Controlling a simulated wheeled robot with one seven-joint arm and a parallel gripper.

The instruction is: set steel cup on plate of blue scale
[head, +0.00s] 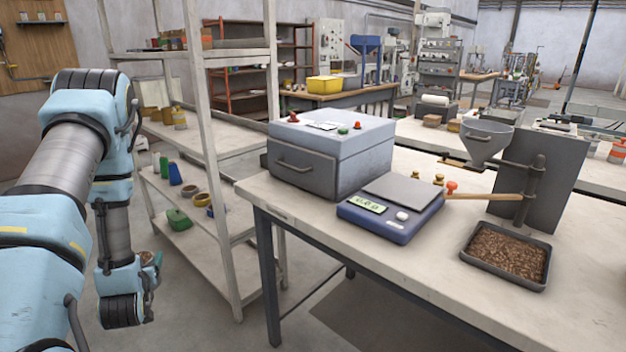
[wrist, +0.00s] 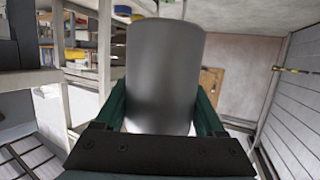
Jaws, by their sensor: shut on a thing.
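In the wrist view the steel cup (wrist: 165,70) is a plain grey cylinder filling the middle of the picture. My gripper (wrist: 162,100) is shut on it, with a dark green finger on each side. In the head view my arm hangs at the left, beside the shelves, and the cup cannot be made out clearly there. The blue scale (head: 372,226) stands on the workbench, well to the right of my arm. Its flat grey plate (head: 404,190) is bare, and a lit display (head: 367,204) is on its front.
A grey-blue box with a handle (head: 305,172) stands left of the scale. To the right are brass weights (head: 439,179), a wooden-handled tool (head: 485,197), a hopper (head: 486,142) by a dark panel and a tray of brown pellets (head: 508,252). The bench front (head: 420,265) is clear.

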